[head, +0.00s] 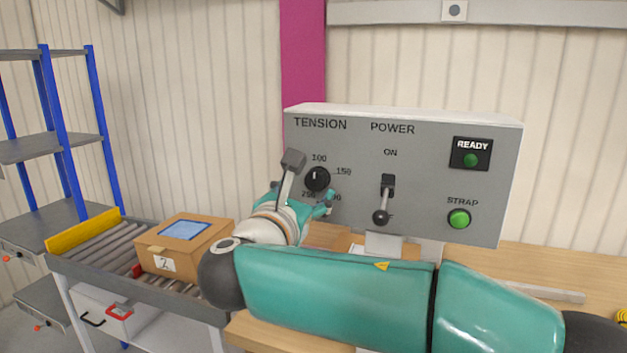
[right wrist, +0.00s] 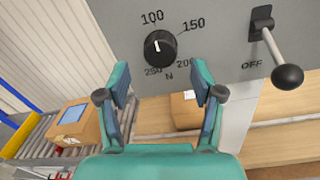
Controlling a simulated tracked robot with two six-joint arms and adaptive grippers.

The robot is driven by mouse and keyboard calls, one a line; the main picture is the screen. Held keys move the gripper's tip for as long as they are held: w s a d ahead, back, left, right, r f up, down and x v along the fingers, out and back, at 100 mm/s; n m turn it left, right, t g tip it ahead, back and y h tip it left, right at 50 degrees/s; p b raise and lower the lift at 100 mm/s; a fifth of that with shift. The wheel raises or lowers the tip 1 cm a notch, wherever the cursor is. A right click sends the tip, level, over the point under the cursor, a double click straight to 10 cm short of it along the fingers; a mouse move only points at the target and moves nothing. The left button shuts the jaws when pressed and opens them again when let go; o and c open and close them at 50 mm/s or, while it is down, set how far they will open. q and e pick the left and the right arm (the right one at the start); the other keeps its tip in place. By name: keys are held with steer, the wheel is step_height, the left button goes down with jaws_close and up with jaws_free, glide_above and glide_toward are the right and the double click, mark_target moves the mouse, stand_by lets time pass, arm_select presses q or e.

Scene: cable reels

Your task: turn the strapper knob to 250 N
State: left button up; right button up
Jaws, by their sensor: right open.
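The black tension knob (head: 317,179) is on the grey strapper panel (head: 345,140). In the right wrist view the knob (right wrist: 160,48) has its white mark pointing up, close to 100. The scale reads 100, 150, 200 and 250 N clockwise, with 250 at the lower left. My right gripper (right wrist: 160,82) is open and empty, its two teal fingers apart below the knob and not around it. In the head view my right gripper (head: 303,197) is partly hidden by its own wrist. My left gripper is not in view.
The power lever (head: 381,217) hangs down beside OFF, right of the knob. A green strap button (head: 459,219) and the ready lamp (head: 470,160) are farther right. A cardboard box (head: 185,245) sits on the roller conveyor (head: 95,245) at left. A wooden bench (head: 520,262) lies below the panel.

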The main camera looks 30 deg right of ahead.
mark_target(314, 183)
steer(key=shift+x, duration=1.85)
steer(key=c, duration=1.1)
steer(key=shift+c, duration=0.2)
